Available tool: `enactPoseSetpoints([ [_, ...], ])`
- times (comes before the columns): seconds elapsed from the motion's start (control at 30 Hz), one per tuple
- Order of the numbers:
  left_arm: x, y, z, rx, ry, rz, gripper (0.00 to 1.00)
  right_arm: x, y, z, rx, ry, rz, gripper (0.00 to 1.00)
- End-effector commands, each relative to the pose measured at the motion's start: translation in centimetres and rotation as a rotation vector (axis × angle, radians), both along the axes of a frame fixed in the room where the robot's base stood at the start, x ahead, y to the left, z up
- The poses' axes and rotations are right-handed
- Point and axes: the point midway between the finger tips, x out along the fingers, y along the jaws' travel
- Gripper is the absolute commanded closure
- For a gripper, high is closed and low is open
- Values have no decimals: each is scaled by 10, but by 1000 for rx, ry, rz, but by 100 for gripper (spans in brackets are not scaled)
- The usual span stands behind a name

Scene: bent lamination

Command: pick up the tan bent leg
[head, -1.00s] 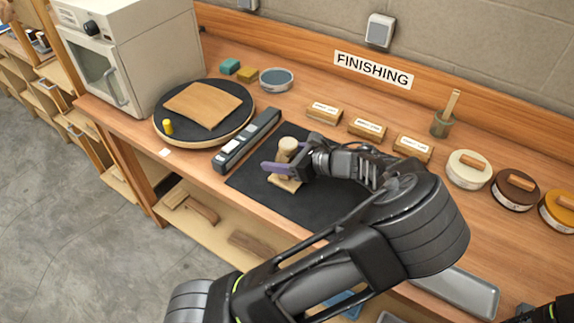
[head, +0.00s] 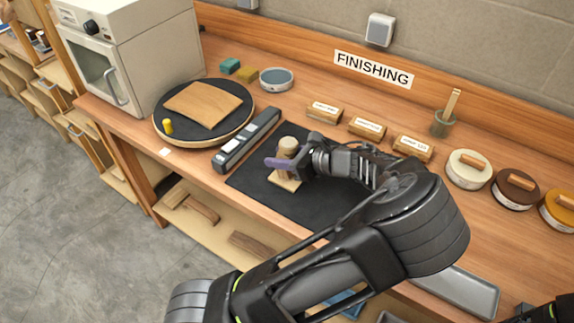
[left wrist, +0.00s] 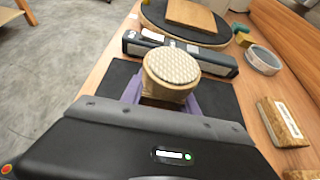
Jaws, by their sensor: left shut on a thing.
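The tan bent leg (head: 285,182), a pale tan piece with a rounded top and a flat lower part, stands roughly upright over the black mat (head: 313,199). In the left wrist view the leg (left wrist: 171,68) shows its round, textured top end up close. My left gripper (head: 287,162), with purple fingers, is shut on the leg below its round top. The fingers hide part of the leg's middle. I cannot tell whether its lower end touches the mat. My right gripper is not in view.
A dark bar-shaped tool (head: 247,141) lies left of the mat. Beyond it a turntable (head: 236,129) bears a curved board (head: 203,103). Labelled blocks (head: 367,128) stand behind the mat, round tins (head: 469,168) to the right. Wood pieces (head: 203,208) lie on the lower shelf.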

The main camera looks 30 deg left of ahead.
Motion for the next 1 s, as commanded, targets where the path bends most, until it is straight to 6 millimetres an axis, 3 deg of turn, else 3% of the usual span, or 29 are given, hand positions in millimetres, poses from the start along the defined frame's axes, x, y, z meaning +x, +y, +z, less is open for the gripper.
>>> enactPoseSetpoints([
  [0.57, 1, 0, 6, 0, -2, 0, 100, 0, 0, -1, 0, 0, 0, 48],
  [0.67, 1, 0, 17, -2, -3, 0, 100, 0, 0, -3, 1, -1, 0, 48],
  [1.0, 1, -1, 81, -3, -4, -1, 100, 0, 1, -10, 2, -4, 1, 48],
])
